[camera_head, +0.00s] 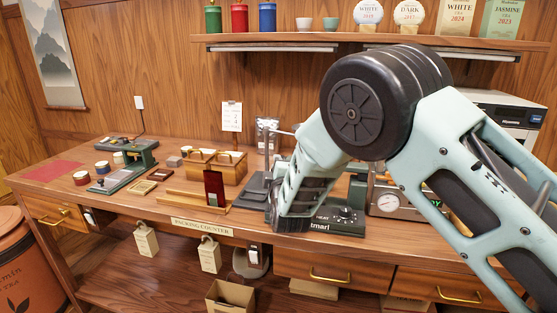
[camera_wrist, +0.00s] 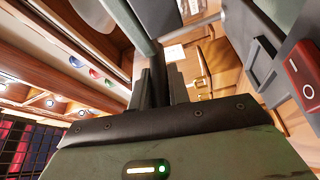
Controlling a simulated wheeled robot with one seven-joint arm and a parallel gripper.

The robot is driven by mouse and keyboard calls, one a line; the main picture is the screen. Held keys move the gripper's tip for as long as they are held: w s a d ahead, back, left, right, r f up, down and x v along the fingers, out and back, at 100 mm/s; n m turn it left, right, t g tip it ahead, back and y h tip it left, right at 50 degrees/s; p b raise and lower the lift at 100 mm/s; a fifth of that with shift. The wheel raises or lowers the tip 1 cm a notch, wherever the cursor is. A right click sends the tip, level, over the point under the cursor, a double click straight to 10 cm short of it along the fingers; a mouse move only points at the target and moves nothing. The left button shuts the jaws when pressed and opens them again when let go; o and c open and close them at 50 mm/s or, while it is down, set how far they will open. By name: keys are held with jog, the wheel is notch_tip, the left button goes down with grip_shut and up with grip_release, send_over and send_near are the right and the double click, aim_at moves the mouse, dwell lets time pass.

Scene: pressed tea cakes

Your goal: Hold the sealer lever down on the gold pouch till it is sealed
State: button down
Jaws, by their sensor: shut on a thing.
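The dark green heat sealer (camera_head: 346,219), with a knob and the word HEAT on its front, stands on the counter and is partly covered by my arm. In the wrist view, my gripper (camera_wrist: 162,75) has its two dark fingers closed around a dark bar, which seems to be the grip of the sealer lever (camera_wrist: 137,26). A grey-green shaft runs up from it. In the head view my gripper and the lever are hidden behind my arm. I cannot make out the gold pouch in either view. Whether the lever is fully down cannot be told.
A red rocker switch (camera_wrist: 302,83) is close on the right in the wrist view. Left of the sealer are a wooden box (camera_head: 228,171), a dark red packet (camera_head: 214,187) and another green device (camera_head: 131,171). A gauge machine (camera_head: 388,203) stands right. A shelf (camera_head: 300,43) runs above.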

jog(key=shift+f, duration=0.4)
jog(key=c, duration=1.3)
grip_release()
jog(key=shift+s+r, duration=0.1)
jog(key=s+b, duration=0.1)
jog(key=s, duration=0.4)
jog(key=s+b, duration=0.1)
jog(key=s, duration=0.5)
jog(key=s+d+f+b, duration=0.1)
jog(key=s, duration=0.5)
jog(key=shift+s+d+f, duration=0.1)
